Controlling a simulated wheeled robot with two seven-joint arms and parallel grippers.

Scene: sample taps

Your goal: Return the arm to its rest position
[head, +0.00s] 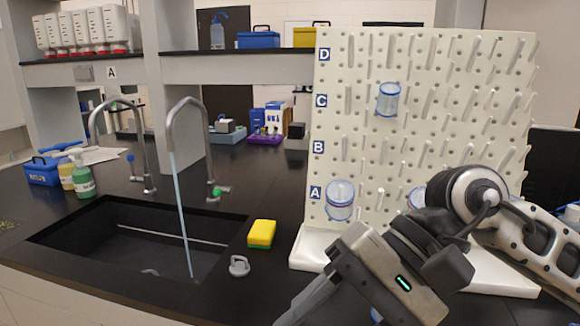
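My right arm (530,240) comes in from the right, in front of the white pegboard (430,60). My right gripper (300,308) points down and left at the bottom edge, in front of the pegboard's base. Its fingertips are partly cut off, so its opening is unclear, and I see nothing held in it. My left gripper is out of view. The near tap (187,118) with a green handle runs a stream of water into the black sink (90,240). The far tap (118,103) has a blue handle and shows no stream.
Clear beakers hang on the pegboard at row C (388,99) and row A (340,200); another (416,197) is partly behind my arm. A yellow-green sponge (262,233) and grey stopper (239,265) lie right of the sink. Bottles (83,180) stand left.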

